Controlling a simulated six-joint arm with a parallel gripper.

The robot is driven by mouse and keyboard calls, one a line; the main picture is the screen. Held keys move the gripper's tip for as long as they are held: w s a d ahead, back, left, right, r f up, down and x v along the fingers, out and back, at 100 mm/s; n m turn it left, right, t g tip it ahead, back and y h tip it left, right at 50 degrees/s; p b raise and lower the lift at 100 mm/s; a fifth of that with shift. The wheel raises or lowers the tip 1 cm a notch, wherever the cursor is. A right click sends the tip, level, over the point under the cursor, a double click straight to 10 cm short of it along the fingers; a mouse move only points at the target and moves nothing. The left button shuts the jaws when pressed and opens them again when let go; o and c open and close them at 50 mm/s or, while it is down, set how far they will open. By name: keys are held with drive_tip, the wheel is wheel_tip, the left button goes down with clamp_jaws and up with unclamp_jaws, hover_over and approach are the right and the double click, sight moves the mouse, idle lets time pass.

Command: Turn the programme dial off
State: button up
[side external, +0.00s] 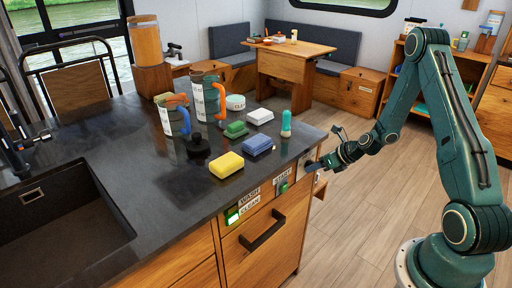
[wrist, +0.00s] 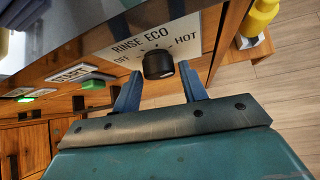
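The programme dial (wrist: 158,64) is a black round knob on a white panel (wrist: 125,52) in the wrist view. The panel reads OFF, RINSE, ECO and HOT from left to right. I cannot tell which label the dial points to. My gripper (wrist: 161,68) is open, with its two blue fingers on either side of the dial in the picture. Small gaps show between each fingertip and the knob, so it does not appear gripped. In the side external view my gripper (side external: 312,166) is at the right end of the counter front, and the dial cannot be made out there.
Left of the dial are a START button (side external: 284,187) and a WASH CLEAN panel with a lit green light (side external: 233,215). A drawer handle (side external: 262,230) sticks out below. On the dark counter (side external: 165,215) are sponges (side external: 227,165), jugs (side external: 208,98) and a teal bottle (side external: 286,123).

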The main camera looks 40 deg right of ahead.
drive_tip(key=c, duration=0.6)
drive_tip(key=shift+a+h, duration=0.1)
drive_tip(key=shift+h, duration=0.2)
drive_tip(key=shift+a+n+h, duration=0.2)
drive_tip(key=shift+n+h, duration=0.45)
drive_tip(key=shift+h, duration=0.5)
drive_tip(key=shift+a+n+h, duration=0.15)
drive_tip(key=shift+n+h, duration=0.5)
drive_tip(key=shift+h, duration=0.5)
drive_tip(key=shift+f+n+t+h, duration=0.15)
drive_tip(key=shift+n+t+h, duration=0.15)
drive_tip(key=shift+n+h, duration=0.65)
drive_tip(key=o, duration=1)
drive_tip(key=shift+m, duration=0.25)
drive_tip(key=shift+a+h, duration=0.1)
drive_tip(key=shift+h, duration=0.15)
